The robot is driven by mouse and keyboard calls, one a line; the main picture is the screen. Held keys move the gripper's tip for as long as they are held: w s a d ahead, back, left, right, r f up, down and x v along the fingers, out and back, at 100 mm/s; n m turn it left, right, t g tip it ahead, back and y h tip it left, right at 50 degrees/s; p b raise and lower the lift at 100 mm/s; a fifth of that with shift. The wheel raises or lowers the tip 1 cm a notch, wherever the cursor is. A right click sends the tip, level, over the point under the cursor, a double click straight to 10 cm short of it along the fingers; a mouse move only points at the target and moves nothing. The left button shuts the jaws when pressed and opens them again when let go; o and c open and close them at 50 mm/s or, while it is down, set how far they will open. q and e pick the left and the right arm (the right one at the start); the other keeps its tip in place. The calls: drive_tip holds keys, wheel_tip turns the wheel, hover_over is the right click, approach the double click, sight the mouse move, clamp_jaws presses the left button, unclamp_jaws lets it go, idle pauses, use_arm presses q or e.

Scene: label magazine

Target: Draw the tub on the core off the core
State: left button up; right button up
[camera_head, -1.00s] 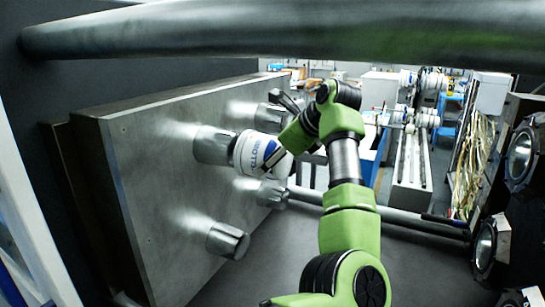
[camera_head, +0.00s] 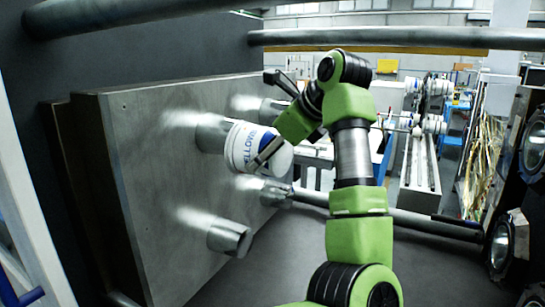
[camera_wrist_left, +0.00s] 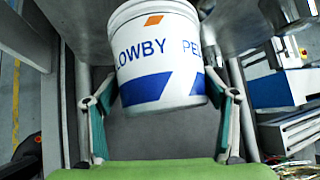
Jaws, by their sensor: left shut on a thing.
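The white tub (camera_head: 240,145) with blue lettering sits at the free end of the upper middle core (camera_head: 210,133), a metal stub on the grey plate. Its edge meets or overlaps the core's end; I cannot tell how much core is inside. My left gripper (camera_head: 265,150) is shut on the tub, with one dark finger across its side in the head view. My right gripper is not in view.
The grey plate (camera_head: 150,190) carries other bare cores, one lower (camera_head: 230,238), one at right (camera_head: 275,193) and one above. A bar (camera_head: 430,225) runs low behind my arm. Round dark fixtures (camera_head: 505,245) stand at the right. The floor in front of the plate looks clear.

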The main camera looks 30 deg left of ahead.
use_arm(q)
drive_tip(key=shift+s+d+f+b, duration=0.2)
drive_tip(key=shift+s+b, duration=0.1)
drive_tip(key=shift+s, duration=0.1)
drive_tip(key=shift+s+b, duration=0.6)
drive_tip(key=shift+s, duration=0.1)
drive_tip(key=shift+s+d+b, duration=0.1)
drive_tip(key=shift+s+b, duration=0.2)
drive_tip(key=s+b, duration=0.1)
drive_tip(key=s+d+b, duration=0.1)
drive_tip(key=s, duration=0.1)
drive_tip(key=shift+r, duration=0.2)
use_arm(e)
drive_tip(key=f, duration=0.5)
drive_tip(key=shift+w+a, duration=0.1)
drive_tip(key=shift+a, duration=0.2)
use_arm(q)
drive_tip(key=shift+w, duration=0.15)
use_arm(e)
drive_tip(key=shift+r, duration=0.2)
